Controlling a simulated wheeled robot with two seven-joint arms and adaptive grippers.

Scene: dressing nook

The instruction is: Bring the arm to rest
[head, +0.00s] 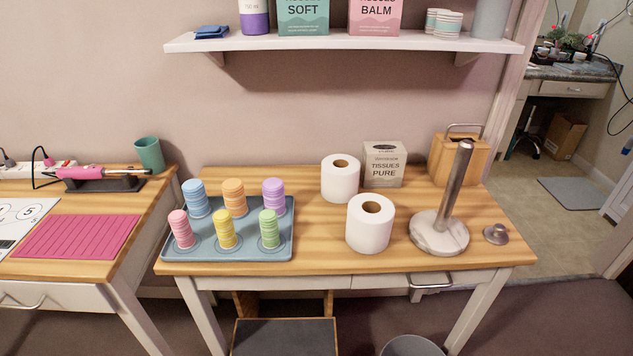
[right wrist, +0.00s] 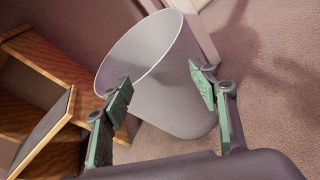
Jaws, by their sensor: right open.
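My right gripper (right wrist: 160,92) shows in the right wrist view, open with its green-padded fingers spread apart and nothing between them. Beyond the fingers is a grey-white bin (right wrist: 165,70) on the floor. I cannot tell how far the fingers are from the bin. Neither gripper shows in the head view, and my left gripper is in no view.
The wooden table (head: 310,255) holds a blue tray (head: 285,250) with several coloured stacks, two paper rolls (head: 370,235), a tissue box (head: 385,165) and a marble-based holder (head: 438,240). A wooden step (head: 285,335) stands below. A wall shelf (head: 340,42) hangs above.

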